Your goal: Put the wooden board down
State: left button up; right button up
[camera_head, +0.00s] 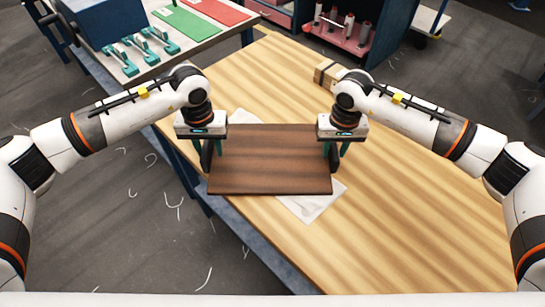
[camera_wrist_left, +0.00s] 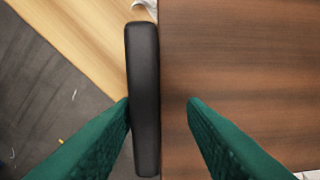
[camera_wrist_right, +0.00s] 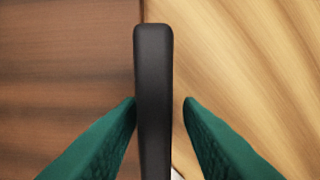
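The dark brown wooden board (camera_head: 270,162) lies over the tabletop, level, with a white sheet partly under it. I cannot tell whether its underside touches the table. A black bar handle stands at each end. My left gripper (camera_head: 206,155) is at the left handle (camera_wrist_left: 144,100), its green fingers on either side, with a gap at the right finger. My right gripper (camera_head: 334,152) is at the right handle (camera_wrist_right: 154,90), fingers on either side, with a narrow gap at the right finger. Both look open around the handles.
The striped wooden table (camera_head: 400,210) has free room right of the board. A small wooden block (camera_head: 326,74) sits behind my right wrist. White paper (camera_head: 312,204) sticks out in front of the board. A second bench (camera_head: 215,35) with green and red sheets stands at the back left.

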pick_arm(q)
jog(key=r, duration=0.6)
jog(key=shift+a+r, duration=0.25)
jog(key=shift+a, duration=0.15)
pick_arm(e)
jog(key=shift+s+f, duration=0.25)
jog(key=shift+f, duration=0.2)
pick_arm(q)
jog(key=shift+w, duration=0.2)
pick_arm(e)
notch_tip(320, 180, up, 13)
jog(key=shift+w, duration=0.2)
